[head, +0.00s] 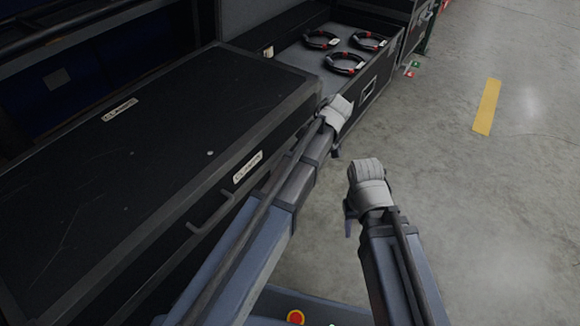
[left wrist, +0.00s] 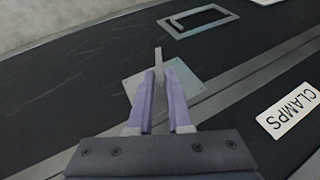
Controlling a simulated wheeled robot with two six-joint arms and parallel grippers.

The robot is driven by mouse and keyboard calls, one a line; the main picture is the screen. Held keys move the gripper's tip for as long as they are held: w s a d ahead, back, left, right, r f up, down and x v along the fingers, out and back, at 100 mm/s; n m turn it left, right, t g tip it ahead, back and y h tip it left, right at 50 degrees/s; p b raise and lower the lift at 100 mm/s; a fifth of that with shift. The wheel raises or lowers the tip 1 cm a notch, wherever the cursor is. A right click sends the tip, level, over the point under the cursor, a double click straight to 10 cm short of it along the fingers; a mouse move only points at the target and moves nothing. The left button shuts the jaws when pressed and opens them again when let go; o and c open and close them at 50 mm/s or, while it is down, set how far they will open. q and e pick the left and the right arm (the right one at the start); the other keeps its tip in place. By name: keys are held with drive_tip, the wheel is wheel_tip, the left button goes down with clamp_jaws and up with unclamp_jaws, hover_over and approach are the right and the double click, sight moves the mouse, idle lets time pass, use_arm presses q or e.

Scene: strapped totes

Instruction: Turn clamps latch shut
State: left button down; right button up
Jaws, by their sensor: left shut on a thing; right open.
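The clamps case (head: 160,130) is a long black case with grey metal edges, its lid down. A white CLAMPS label (left wrist: 290,110) is on its side in the left wrist view. The latch (left wrist: 158,56) is a thin grey lever on a square metal plate (left wrist: 130,84) by the case's metal edge. My left gripper (left wrist: 160,76) is shut on this lever. In the head view my left gripper (head: 336,112) is at the case's far front corner and hides the latch. My right gripper (head: 366,172) is open and empty over the floor, apart from the case.
A handle (head: 211,212) sticks out of the case's front. Concrete floor with a yellow stripe (head: 487,107) is clear at the right.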

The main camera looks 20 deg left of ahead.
use_arm(q)
drive_tip(key=shift+g, duration=0.3)
drive_tip(key=c, duration=1)
unclamp_jaws()
drive_tip(key=shift+o, duration=0.2)
drive_tip(key=p+v, duration=0.6)
drive_tip(key=v, duration=0.1)
drive_tip(key=shift+w+d+r, duration=0.15)
drive_tip(key=shift+d+r, duration=0.05)
drive_tip(key=shift+d, duration=0.15)
